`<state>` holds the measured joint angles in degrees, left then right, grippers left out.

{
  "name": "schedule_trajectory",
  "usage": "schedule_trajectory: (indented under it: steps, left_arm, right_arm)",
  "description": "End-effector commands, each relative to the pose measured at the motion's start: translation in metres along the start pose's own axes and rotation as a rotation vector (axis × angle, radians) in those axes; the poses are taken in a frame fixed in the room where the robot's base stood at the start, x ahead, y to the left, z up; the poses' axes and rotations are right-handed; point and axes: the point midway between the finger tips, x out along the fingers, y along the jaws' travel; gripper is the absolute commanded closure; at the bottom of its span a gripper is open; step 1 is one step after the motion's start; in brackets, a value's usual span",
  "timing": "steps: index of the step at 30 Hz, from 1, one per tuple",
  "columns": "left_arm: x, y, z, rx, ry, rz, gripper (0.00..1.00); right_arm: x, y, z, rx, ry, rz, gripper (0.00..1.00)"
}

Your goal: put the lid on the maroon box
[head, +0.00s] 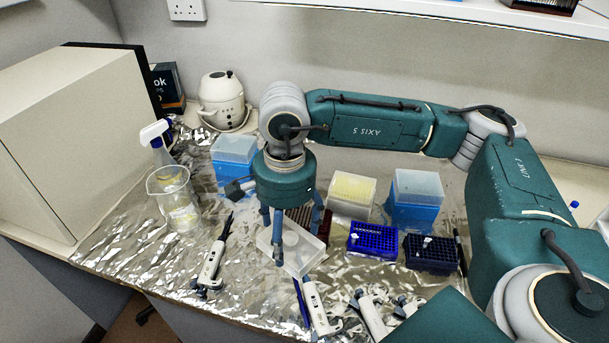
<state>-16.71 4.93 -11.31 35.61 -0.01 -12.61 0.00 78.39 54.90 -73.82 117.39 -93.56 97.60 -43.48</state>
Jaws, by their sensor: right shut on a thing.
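The maroon box (300,217) stands on the foil-covered bench, mostly hidden behind my right gripper and the lid. The lid (302,259) is a clear, whitish, tilted piece in front of the box. My right gripper (297,240) points down and is shut on the lid. The lid overlaps the box's near side in the picture; I cannot tell whether they touch. My left gripper is not in view.
A white box with a yellow top (352,192), a blue rack (373,240) and a dark navy rack (431,254) stand to the right. Pipettes (318,305) lie in front. A glass beaker (175,198) and a lidded blue box (234,156) are on the left.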

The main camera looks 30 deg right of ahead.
Motion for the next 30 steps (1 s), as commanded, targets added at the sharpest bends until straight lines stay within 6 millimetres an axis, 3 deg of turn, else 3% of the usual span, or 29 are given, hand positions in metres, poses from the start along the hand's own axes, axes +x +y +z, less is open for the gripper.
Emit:
schedule_trajectory:
  steps: [6, 18, 24, 30]
  left_arm:
    - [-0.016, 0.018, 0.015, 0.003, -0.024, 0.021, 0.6]
    - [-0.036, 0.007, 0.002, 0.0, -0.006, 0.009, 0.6]
    - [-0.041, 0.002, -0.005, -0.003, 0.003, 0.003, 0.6]
    - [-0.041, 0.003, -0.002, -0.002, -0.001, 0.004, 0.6]
  right_arm:
    - [-0.009, -0.022, -0.033, 0.743, -0.001, -0.002, 0.41]
    - [-0.016, -0.045, -0.099, 2.068, 0.016, 0.001, 0.41]
    - [-0.016, -0.048, -0.12, 2.486, 0.03, -0.002, 0.41]
    - [-0.014, -0.048, -0.127, 2.626, 0.034, -0.005, 0.41]
